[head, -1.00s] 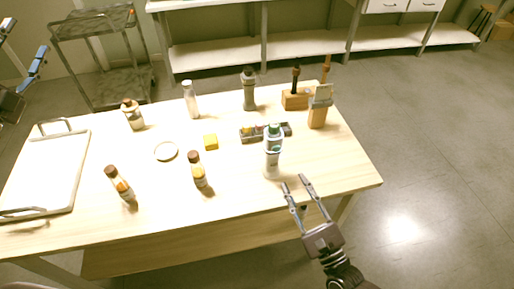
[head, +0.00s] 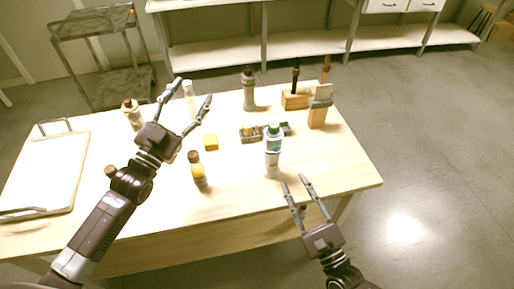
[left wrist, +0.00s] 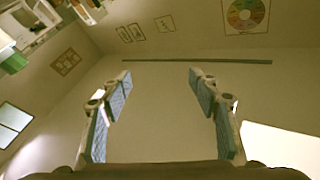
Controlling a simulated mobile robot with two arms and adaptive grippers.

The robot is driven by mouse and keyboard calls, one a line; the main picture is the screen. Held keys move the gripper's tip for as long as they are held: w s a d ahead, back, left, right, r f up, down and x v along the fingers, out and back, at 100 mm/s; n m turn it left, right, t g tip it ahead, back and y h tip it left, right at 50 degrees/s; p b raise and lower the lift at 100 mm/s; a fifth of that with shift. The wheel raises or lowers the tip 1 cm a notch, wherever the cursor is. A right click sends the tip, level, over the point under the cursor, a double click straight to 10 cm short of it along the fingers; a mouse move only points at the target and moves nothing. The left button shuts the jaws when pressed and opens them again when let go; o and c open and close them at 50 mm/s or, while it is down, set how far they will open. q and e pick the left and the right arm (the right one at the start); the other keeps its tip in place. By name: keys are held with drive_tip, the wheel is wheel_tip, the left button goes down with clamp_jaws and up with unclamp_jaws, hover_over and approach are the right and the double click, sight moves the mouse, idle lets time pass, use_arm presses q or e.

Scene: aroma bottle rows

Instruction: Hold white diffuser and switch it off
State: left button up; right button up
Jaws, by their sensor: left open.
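A slim white bottle (head: 189,97), which may be the white diffuser, stands upright at the back of the table. In the head view it shows between the fingers of my left gripper (head: 194,89), which is open and empty. I cannot tell how near they are in depth. A white bottle with a teal top (head: 272,155) stands near the front right. The left wrist view shows my left gripper's fingers (left wrist: 160,85) spread wide, with only wall behind and no bottle between them. My right gripper (head: 296,181) is open and empty by the front right edge. No switch can be made out.
The front right corner is clear.

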use_arm(q)
drive_tip(key=s+d+f+n+g+h, duration=0.1)
drive_tip(key=s+d+f+g, duration=0.15)
drive_tip(key=d+f, duration=0.45)
drive_tip(key=g+h, duration=0.2)
drive_tip(key=g, duration=0.1)
approach(269, 139)
drive_tip(key=shift+n+t, duration=0.25)
drive_tip(key=shift+n, duration=0.05)
drive_tip(key=x, duration=0.5)
drive_tip(key=shift+w+a, duration=0.2)
drive_tip(key=shift+w, duration=0.2)
drive_tip(key=shift+d+f, duration=0.2)
drive_tip(key=shift+d, duration=0.1)
drive_tip(key=x, duration=0.7)
drive_tip(key=shift+w+d+f, duration=0.15)
drive_tip(key=shift+d+f, duration=0.05)
drive_tip(key=c, duration=1.2)
drive_tip(key=shift+c, duration=0.9)
use_arm(e)
drive_tip(key=shift+c, duration=0.6)
clamp_jaws()
